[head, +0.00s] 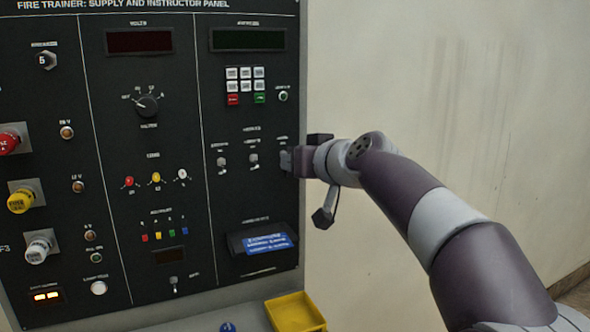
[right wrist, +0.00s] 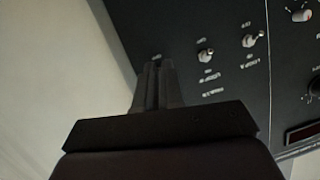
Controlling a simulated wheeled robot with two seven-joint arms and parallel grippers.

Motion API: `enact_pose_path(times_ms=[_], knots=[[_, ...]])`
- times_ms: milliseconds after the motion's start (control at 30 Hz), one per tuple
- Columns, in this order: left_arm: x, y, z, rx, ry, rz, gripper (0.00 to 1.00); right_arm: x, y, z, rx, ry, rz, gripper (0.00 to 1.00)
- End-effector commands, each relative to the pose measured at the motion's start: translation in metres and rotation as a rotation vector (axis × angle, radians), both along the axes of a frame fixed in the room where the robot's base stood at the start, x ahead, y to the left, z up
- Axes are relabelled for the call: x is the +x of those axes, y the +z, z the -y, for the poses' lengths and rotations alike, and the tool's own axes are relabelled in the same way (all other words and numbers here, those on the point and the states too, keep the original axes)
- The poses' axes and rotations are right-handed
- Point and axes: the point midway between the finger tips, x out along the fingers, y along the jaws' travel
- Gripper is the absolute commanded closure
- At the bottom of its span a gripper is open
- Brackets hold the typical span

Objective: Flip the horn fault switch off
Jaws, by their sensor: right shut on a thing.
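A row of toggle switches sits on the right column of the black panel (head: 160,205), under small labels too blurred to read. The left toggle (head: 221,163) and the middle toggle (head: 253,161) are uncovered; they also show in the right wrist view, the middle one (right wrist: 206,55) nearer my fingers and the left one (right wrist: 253,40) beyond. My right gripper (head: 288,160) is at the rightmost toggle of the row, close to the panel's right edge. Its fingers (right wrist: 155,80) are shut on that toggle, whose lever they hide. I cannot tell its position. My left gripper is out of view.
Above the switches is a keypad (head: 245,85) with a green button (head: 283,96). Below is a black holder with a blue label (head: 268,243). A yellow tray (head: 295,312) stands at the bottom. The bare wall (head: 440,90) leaves free room to the right.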

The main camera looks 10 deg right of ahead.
Motion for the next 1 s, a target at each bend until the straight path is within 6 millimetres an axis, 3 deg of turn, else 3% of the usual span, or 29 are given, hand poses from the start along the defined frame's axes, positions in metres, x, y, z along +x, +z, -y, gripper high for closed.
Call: enact_pose_path(times_ms=[200,233,300,633,1000], knots=[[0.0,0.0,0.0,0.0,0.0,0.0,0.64,0.0,0.0,0.0,0.0,-0.001,0.001,1.0],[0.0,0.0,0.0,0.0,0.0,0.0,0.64,0.0,0.001,0.0,0.0,-0.001,0.001,0.83],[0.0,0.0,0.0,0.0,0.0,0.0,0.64,0.0,0.0,0.0,0.0,-0.001,0.001,0.67],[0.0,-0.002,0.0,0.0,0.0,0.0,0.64,-0.005,0.002,0.003,0.0,-0.001,0.002,0.67],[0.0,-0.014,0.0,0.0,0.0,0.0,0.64,-0.084,0.026,0.042,0.0,-0.004,0.003,0.67]])
